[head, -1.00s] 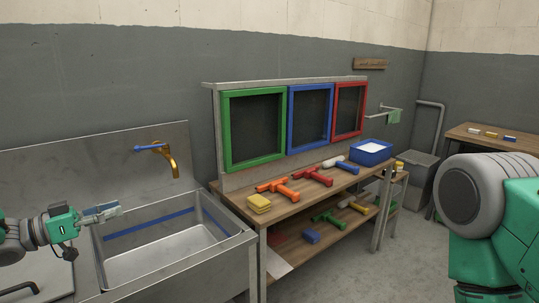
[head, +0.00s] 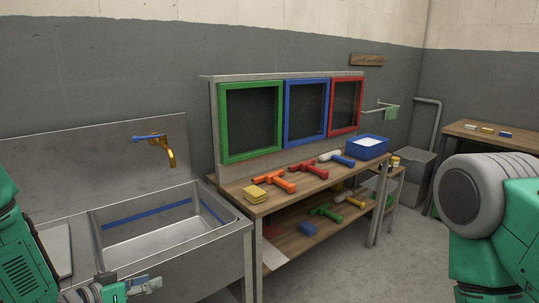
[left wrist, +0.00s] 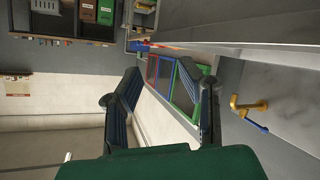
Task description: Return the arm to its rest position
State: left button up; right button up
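My left gripper (head: 146,286) is at the bottom left of the head view, low in front of the sink. My green left arm fills the left edge. In the left wrist view its two dark fingers (left wrist: 164,92) stand apart with nothing between them. My right arm shows at the right edge of the head view, but its gripper is out of view.
The steel sink (head: 246,226) with its brass tap (head: 168,152) lies just beyond my left gripper. A wooden bench (head: 232,187) to its right holds squeegees, yellow sponges (head: 254,194) and a blue tub (head: 367,152).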

pick_arm(q)
jog(key=s+d+f+n+g+y+b, duration=0.1)
jog(key=s+d+f+g+y, duration=0.2)
jog(key=s+f, duration=0.65)
jog(key=s+a+f+g+y+b, duration=0.1)
jog(key=s+f, duration=0.4)
jog(key=s, duration=0.7)
jog(key=s+f+g+y+b, duration=0.1)
jog(key=s+f+g+y, duration=0.2)
jog(key=s, duration=1)
jog(key=shift+s+a+f+n+g+b, duration=0.35)
jog(key=shift+f+g, duration=0.5)
jog(key=shift+g, duration=0.95)
pick_arm(e)
jog(key=shift+d+f, duration=0.2)
jog(key=shift+f, duration=2)
pick_arm(q)
jog(key=shift+w, duration=0.1)
